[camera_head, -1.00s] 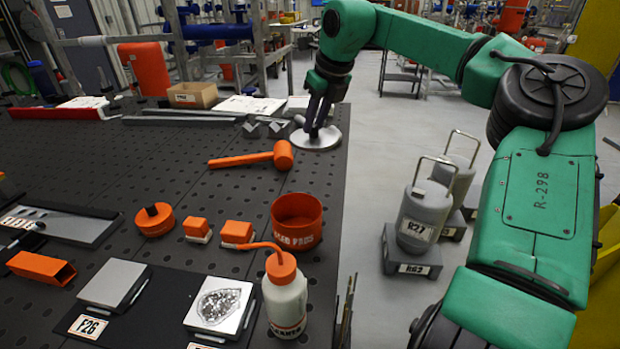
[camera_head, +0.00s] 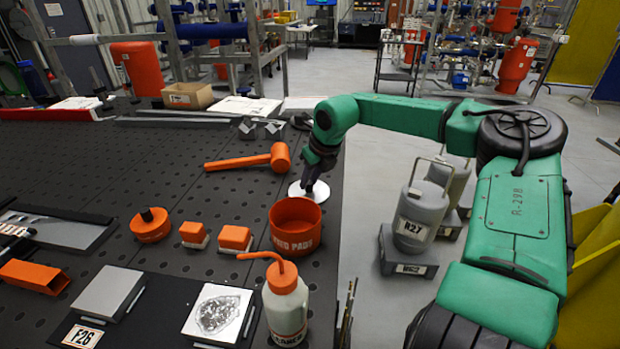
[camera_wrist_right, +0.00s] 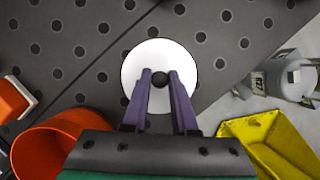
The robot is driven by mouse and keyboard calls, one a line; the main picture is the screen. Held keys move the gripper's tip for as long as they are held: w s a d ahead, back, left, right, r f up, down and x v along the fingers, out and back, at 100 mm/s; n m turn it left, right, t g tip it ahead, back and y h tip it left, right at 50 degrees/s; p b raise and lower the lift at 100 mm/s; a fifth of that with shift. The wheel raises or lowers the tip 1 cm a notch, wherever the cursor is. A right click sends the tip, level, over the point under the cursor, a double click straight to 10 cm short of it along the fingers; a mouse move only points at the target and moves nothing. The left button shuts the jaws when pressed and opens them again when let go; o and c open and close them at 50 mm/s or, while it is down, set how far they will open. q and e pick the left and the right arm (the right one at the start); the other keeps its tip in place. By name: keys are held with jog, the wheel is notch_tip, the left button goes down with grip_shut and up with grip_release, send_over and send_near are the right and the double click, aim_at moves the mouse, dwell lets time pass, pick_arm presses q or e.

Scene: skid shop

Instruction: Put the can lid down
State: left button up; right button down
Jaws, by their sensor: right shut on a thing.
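The can lid (camera_head: 297,190) is a pale round disc with a small dark knob, just behind the orange can and near the table's right edge. My right gripper (camera_head: 311,185) is over it from above. In the right wrist view the lid (camera_wrist_right: 134,74) shows as a white disc, and my right gripper's fingers (camera_wrist_right: 160,80) are shut on its dark knob. Whether the lid touches the table is hard to tell. The open orange can (camera_head: 296,226) stands on the table in front of the lid; it also shows in the right wrist view (camera_wrist_right: 45,148). My left gripper is out of view.
An orange mallet (camera_head: 252,160) lies left of the lid. Orange blocks (camera_head: 236,238) and a squeeze bottle (camera_head: 284,303) stand near the can. Grey canisters (camera_head: 418,215) stand on the floor beyond the table's right edge. The perforated table (camera_head: 170,185) is clear around the mallet.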

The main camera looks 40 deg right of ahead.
jog(key=c, duration=0.7)
grip_release()
jog(key=b+v, duration=0.1)
jog(key=v, duration=1.1)
